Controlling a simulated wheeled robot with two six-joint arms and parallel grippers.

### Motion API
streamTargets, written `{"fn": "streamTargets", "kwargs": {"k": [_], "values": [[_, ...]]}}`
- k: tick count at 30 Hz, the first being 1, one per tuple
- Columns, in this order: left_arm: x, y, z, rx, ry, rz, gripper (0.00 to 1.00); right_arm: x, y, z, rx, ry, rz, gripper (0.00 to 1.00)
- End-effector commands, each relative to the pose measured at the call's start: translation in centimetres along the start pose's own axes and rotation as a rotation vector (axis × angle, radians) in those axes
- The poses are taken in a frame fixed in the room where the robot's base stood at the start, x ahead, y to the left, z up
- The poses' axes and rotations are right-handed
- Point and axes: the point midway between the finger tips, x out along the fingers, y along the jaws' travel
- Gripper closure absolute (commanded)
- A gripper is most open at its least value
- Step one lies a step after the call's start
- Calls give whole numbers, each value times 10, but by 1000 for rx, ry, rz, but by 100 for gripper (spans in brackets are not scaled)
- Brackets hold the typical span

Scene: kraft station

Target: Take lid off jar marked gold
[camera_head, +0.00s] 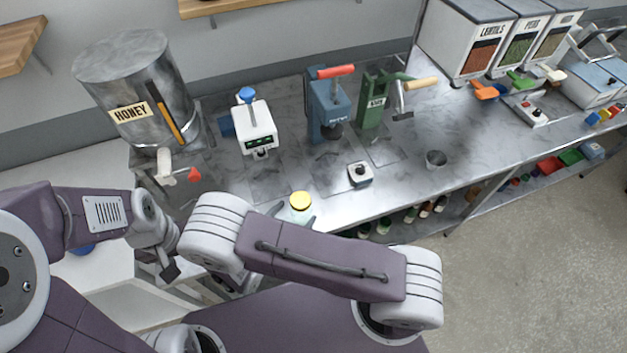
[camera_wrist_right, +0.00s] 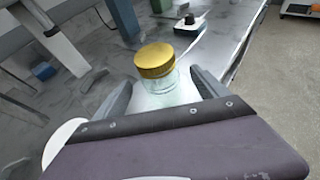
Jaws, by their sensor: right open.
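A small clear jar (camera_wrist_right: 166,86) with a gold lid (camera_wrist_right: 155,57) stands upright on the metal counter. Its lid (camera_head: 300,200) also shows in the head view, near the counter's front edge. My right gripper (camera_wrist_right: 162,78) is open, with one finger on each side of the jar and visible gaps between. In the head view the right gripper (camera_head: 294,214) is mostly hidden behind my arm. My left gripper (camera_head: 168,266) hangs at the lower left, away from the jar; its jaw state is unclear. Any marking on the jar is not readable.
Behind the jar stand a white device (camera_head: 252,127), a blue press (camera_head: 325,110) and a green press (camera_head: 371,100). A honey drum (camera_head: 130,85) is at left.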

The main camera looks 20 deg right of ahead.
Motion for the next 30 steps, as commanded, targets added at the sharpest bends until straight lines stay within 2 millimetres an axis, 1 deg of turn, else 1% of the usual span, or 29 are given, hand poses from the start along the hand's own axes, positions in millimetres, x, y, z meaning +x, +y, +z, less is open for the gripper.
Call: {"fn": "streamTargets", "kwargs": {"k": [2, 5, 9, 12, 16, 18, 22, 24, 27, 30], "values": [[-2, 0, 0, 0, -1, 0, 26, -4, 2, -3, -17, -5, 19, 17], [-2, 0, 0, 0, -1, 0, 26, -2, 2, -3, -19, -5, 19, 17], [-12, 0, -1, 0, -1, 0, 26, 19, 0, -1, -18, -4, 12, 17], [-15, 0, -1, 0, -1, 0, 26, 32, 2, -1, -18, -4, 14, 17], [-15, 0, -1, 0, 0, 0, 26, 37, 2, -3, -16, -3, 15, 17], [-20, 0, -2, 0, 0, 0, 26, 42, 1, -1, -17, -3, 13, 17], [-36, 1, -4, 0, 0, 0, 26, 66, 0, 2, -16, -3, 9, 17], [-37, 1, -4, 0, 0, 0, 26, 78, 1, 0, -15, -3, 11, 17], [-38, 1, -4, 0, 0, 0, 26, 87, 1, -2, -15, -2, 14, 17], [-37, 1, -4, 0, -1, 0, 26, 88, 2, -3, -15, -2, 15, 17]]}}
